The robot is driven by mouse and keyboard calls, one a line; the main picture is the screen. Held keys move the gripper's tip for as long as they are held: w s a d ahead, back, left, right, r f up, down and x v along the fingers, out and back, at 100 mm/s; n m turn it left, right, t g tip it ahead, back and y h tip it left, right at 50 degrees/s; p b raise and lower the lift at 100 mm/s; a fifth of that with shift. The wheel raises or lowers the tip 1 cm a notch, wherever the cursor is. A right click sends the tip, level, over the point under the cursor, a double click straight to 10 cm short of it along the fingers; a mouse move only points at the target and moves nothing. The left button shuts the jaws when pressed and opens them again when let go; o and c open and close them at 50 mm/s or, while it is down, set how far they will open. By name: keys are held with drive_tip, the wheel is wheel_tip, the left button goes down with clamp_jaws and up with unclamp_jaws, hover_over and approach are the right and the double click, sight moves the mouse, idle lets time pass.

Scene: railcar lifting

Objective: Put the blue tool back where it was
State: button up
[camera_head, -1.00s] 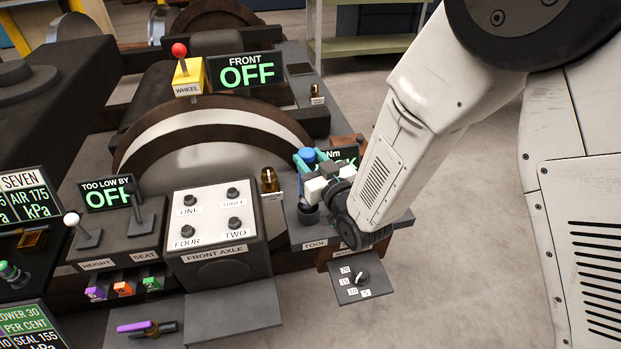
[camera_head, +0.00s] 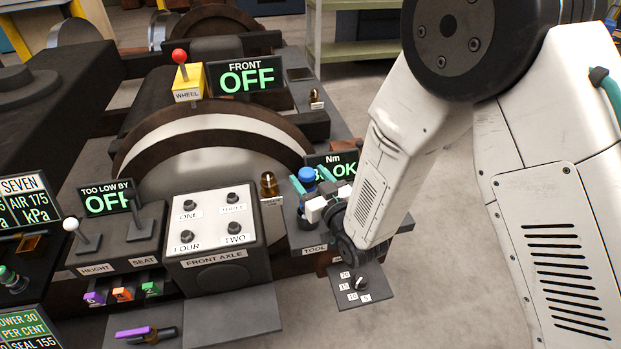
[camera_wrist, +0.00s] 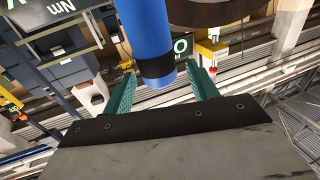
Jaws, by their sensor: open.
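The blue tool (camera_head: 307,175) stands about upright over the stand labelled TOOL (camera_head: 296,237), at the right end of the console. Its lower part is partly hidden by my gripper, and I cannot tell how fully it is seated. In the wrist view the tool (camera_wrist: 150,35) is a blue cylinder with a dark band near its end. My gripper (camera_head: 311,187) is at the tool, with teal fingers to either side. In the wrist view the gripper (camera_wrist: 161,75) is open, with a gap between each finger and the tool.
Behind the tool is an Nm display (camera_head: 345,167) reading OK, partly covered by my arm. A dial plate (camera_head: 350,297) is below the stand. A small brass-coloured knob (camera_head: 269,184) and the FRONT AXLE button box (camera_head: 218,230) are to the left. Open floor is on the right.

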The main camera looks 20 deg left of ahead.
drive_tip(key=v, duration=1.2)
drive_tip(key=shift+a, duration=0.1)
drive_tip(key=w+d+r+m+h, duration=0.2)
drive_tip(key=w+d+r+h, duration=0.35)
drive_tip(key=w, duration=0.25)
drive_tip(key=s+d+r+m+g+h, duration=0.1)
drive_tip(key=d+r+m+g+h, duration=0.35)
drive_tip(key=d, duration=1.05)
drive_tip(key=s+d+r+m+g+h, duration=0.1)
drive_tip(key=s+d+r+g, duration=0.1)
drive_tip(key=s+d, duration=0.3)
drive_tip(key=s+d+r+m+g+h, duration=0.1)
drive_tip(key=s+d+r, duration=0.4)
drive_tip(key=s, duration=0.6)
drive_tip(key=s+d+r+m+g+h, duration=0.1)
drive_tip(key=s+d+r+g, duration=0.2)
drive_tip(key=s, duration=0.5)
drive_tip(key=shift+s+d+r, duration=0.25)
drive_tip(key=shift+d+r, duration=0.4)
drive_tip(key=shift+d, duration=0.3)
